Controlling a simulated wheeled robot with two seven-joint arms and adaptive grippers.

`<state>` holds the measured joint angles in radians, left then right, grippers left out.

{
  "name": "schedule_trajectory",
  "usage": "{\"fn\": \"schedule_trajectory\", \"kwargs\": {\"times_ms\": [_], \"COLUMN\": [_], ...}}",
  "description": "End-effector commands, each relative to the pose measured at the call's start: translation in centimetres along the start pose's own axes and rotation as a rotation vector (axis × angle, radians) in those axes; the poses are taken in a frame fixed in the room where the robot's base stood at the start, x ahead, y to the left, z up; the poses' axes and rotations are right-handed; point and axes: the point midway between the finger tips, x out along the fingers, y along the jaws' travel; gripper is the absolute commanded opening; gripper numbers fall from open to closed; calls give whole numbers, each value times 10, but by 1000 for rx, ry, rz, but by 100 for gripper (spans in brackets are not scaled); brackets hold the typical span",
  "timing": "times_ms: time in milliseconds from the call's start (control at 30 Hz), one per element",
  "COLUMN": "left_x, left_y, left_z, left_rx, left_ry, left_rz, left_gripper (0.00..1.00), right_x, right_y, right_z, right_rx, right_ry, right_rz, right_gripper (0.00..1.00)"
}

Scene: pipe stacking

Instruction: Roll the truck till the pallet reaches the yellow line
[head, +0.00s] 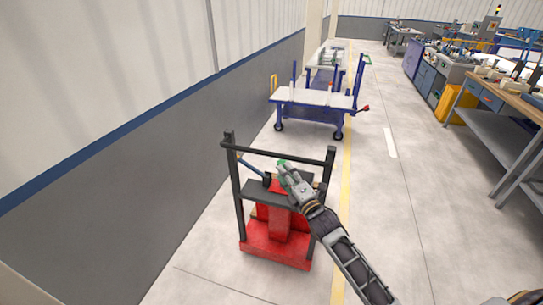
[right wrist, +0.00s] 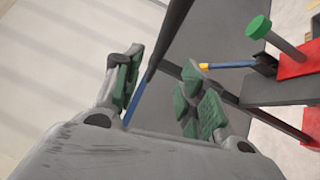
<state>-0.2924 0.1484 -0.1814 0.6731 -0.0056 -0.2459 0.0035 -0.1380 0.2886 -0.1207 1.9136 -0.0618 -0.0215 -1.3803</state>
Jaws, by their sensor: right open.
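A red truck (head: 279,225) with a dark upright frame stands on the floor in the middle of the head view. The yellow line (head: 346,185) runs along the floor to the right of the truck. I cannot make out a separate pallet on the truck. My left gripper is not in view.
A blue-framed cart (head: 313,98) with a white top stands farther along the aisle. A grey wall (head: 150,190) borders the left side. Workbenches (head: 505,105) line the right. The floor (head: 385,215) between the yellow line and the benches is clear.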

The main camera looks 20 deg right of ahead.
Motion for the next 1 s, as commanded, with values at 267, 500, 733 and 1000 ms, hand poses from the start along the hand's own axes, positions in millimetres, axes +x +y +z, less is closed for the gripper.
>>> {"fn": "schedule_trajectory", "kwargs": {"times_ms": [267,500,733,1000], "left_x": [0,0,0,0], "left_y": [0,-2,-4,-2], "left_z": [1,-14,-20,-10], "left_rx": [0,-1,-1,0], "left_ry": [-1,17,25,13], "left_rz": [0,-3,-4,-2], "left_gripper": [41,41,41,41], "right_x": [22,42,60,81], "right_y": [0,0,0,0], "right_z": [0,0,0,0], "right_rx": [1,1,1,1], "right_ry": [-1,-1,-1,0], "right_rz": [0,1,0,0], "right_gripper": [41,41,41,41]}}
